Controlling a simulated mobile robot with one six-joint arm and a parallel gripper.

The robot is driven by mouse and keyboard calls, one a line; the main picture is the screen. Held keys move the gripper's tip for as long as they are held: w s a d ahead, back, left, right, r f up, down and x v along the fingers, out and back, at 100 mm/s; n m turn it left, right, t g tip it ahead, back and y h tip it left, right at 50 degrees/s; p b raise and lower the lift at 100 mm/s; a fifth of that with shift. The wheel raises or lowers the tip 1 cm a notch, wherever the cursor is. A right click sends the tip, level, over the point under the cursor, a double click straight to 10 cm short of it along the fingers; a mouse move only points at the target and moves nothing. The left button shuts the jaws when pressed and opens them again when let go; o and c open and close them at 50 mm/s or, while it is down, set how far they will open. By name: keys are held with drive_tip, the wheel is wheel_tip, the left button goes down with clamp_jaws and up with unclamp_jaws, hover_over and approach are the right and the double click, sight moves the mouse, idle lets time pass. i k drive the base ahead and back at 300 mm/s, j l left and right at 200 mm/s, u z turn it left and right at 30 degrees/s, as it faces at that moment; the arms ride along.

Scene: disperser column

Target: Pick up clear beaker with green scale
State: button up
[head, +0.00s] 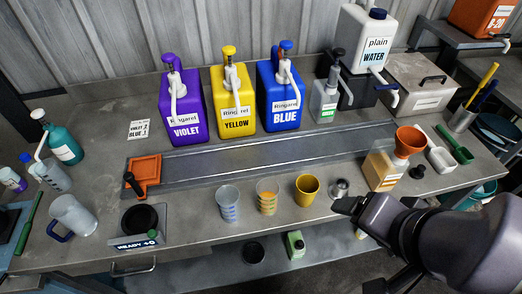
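A clear beaker (228,205) with blue-looking scale bands stands upright near the front edge of the bench. To its right stands a second clear beaker (267,198) with orange-looking bands. I cannot make out a green scale on either at this size. A yellow cup (306,190) stands right of them. My gripper (345,206) is at the right, above the bench's front edge, beside a small metal piece (339,188). It is apart from both beakers. Its fingers are dark and small, so I cannot tell whether they are open.
Violet (184,107), yellow (232,97) and blue (280,96) pump dispensers stand behind a long metal channel (250,153). A scale (139,222) and a clear jug (72,215) are at left.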

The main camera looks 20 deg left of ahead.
sight(269, 189)
drive_tip(key=k+u, duration=0.1)
drive_tip(key=u, duration=0.35)
drive_tip(key=k+u, duration=0.1)
drive_tip(key=u, duration=0.35)
drive_tip(key=k+l+z, duration=0.1)
drive_tip(key=z, duration=0.9)
drive_tip(key=k+l, duration=0.05)
